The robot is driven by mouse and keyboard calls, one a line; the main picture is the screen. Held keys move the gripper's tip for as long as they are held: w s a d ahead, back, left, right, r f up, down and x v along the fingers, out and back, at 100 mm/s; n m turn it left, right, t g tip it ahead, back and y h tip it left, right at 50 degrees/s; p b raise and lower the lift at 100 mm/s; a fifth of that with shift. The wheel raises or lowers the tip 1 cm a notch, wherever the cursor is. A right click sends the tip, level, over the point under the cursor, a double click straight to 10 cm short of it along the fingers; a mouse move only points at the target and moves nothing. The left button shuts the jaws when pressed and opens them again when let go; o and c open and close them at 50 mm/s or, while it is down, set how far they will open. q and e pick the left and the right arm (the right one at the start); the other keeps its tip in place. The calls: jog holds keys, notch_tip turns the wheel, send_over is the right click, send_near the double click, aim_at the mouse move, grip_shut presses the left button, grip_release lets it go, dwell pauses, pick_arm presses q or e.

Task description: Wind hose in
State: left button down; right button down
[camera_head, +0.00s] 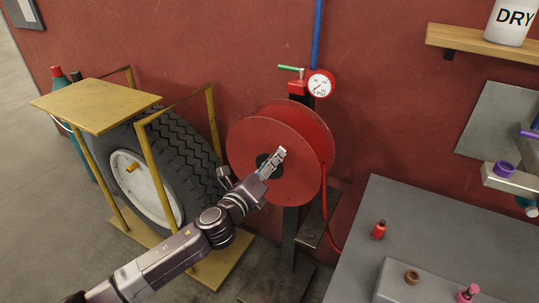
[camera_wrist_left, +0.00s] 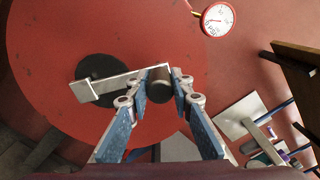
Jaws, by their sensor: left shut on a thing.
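The red hose reel (camera_head: 300,125) is a large round drum mounted in front of the red wall. Its flat side fills much of the left wrist view (camera_wrist_left: 60,60). A pale crank arm (camera_wrist_left: 118,82) runs from the dark hub (camera_wrist_left: 100,72) to a grey cylindrical handle (camera_wrist_left: 180,98). My left gripper (camera_head: 272,164) is at the reel's face, its blue-padded fingers (camera_wrist_left: 160,118) shut around the handle. In the head view the gripper hides part of the hub. The red hose (camera_head: 325,215) hangs from the reel's right side and runs down beside the grey table. My right gripper is not in view.
A tyre (camera_head: 185,150) stands in a yellow frame (camera_head: 95,95) left of the reel. A pressure gauge (camera_head: 320,84) and green-handled valve (camera_head: 290,68) sit above it. A wooden shelf (camera_head: 480,43) is upper right.

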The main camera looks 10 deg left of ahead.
pick_arm(q)
jog(key=s+d+f+m+b, duration=0.15)
jog(key=d+f+m, duration=0.35)
jog(key=f+m, duration=0.8)
jog(key=w+a+f+m+b, duration=0.1)
jog(key=a+m, duration=0.3)
jog(key=m, duration=0.4)
jog(key=w+a+f+m+b, duration=0.1)
jog(key=a+f+m, duration=0.3)
jog(key=m, duration=0.5)
jog(key=shift+w+a+b, duration=0.35)
jog(key=shift+w+a, duration=0.15)
jog(key=shift+a, duration=0.2)
jog(key=c, duration=1.7)
grip_release()
